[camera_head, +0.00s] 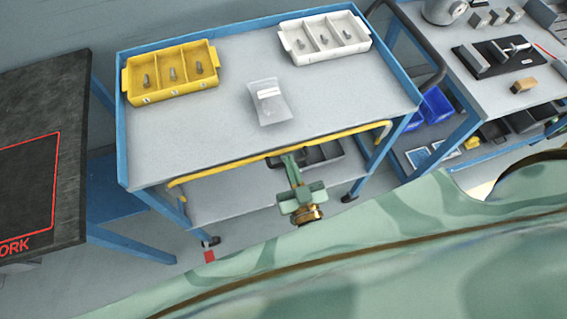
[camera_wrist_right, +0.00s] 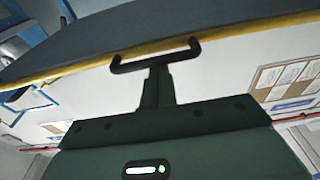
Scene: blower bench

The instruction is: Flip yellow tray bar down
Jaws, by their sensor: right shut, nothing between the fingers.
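The yellow bar (camera_head: 340,134) runs along the front edge of the blue-framed trolley (camera_head: 205,145), with bent ends at left and right. My right gripper (camera_head: 287,158) is at the middle of that edge, its tip close to the bar, shut and empty. In the right wrist view the bar (camera_wrist_right: 240,36) crosses behind or at the dark fingertips (camera_wrist_right: 155,57); I cannot tell whether they touch it. A yellow tray (camera_head: 165,97) with three compartments stands at the trolley's back left. My left gripper is not in view.
A white tray (camera_head: 325,54) and a clear bag (camera_head: 268,115) lie on the trolley top. A dark work table (camera_head: 70,100) stands left, a grey bench (camera_head: 500,85) right. Bare floor lies in front of the trolley.

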